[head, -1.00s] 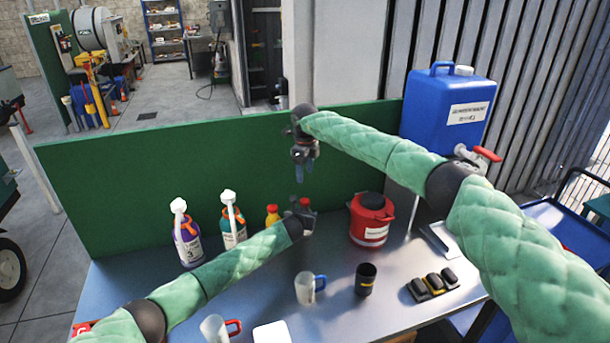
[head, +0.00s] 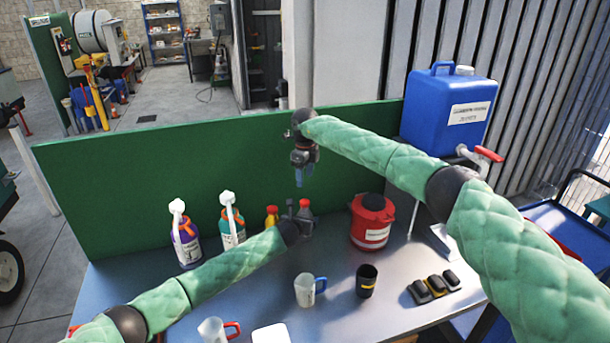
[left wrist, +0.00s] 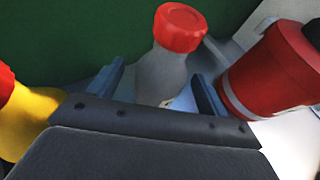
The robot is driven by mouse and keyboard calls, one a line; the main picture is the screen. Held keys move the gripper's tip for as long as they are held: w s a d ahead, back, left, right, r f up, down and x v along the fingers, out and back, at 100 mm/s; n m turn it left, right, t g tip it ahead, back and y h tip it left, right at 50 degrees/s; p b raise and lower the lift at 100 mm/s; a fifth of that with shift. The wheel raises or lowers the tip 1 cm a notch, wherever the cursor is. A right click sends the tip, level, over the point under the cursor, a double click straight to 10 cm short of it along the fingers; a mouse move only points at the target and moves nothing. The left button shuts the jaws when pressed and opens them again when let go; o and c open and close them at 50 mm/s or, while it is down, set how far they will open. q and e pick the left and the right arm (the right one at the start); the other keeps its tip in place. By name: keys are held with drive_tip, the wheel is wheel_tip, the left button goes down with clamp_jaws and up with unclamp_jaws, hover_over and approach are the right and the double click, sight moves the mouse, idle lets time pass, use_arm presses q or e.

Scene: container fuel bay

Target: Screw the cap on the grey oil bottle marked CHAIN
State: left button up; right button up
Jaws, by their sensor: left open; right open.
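The grey bottle (left wrist: 160,76) stands with a red cap (left wrist: 180,28) on its top; I cannot tell how tight the cap sits. No CHAIN marking is readable. In the head view the bottle (head: 305,208) is partly hidden behind my left gripper (head: 297,214). In the left wrist view my left gripper (left wrist: 160,92) is open, with one blue finger on each side of the bottle's body and a visible gap on the left. My right gripper (head: 299,178) is open, points down and hangs above the bottle, apart from the cap.
A yellow bottle (head: 272,217) with a red cap stands just left of the grey one. A red container (head: 371,230) is close on the right. Two pump bottles (head: 185,240) stand farther left. A clear jug (head: 305,290) and a black cup (head: 366,280) stand in front. A green panel (head: 130,190) closes the back.

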use_arm(q)
drive_tip(key=shift+b+v, duration=0.75)
drive_tip(key=shift+v, duration=1.5)
use_arm(e)
drive_tip(key=shift+f, duration=1)
use_arm(q)
drive_tip(key=shift+s+f, duration=0.1)
use_arm(e)
drive_tip(key=shift+s, duration=0.1)
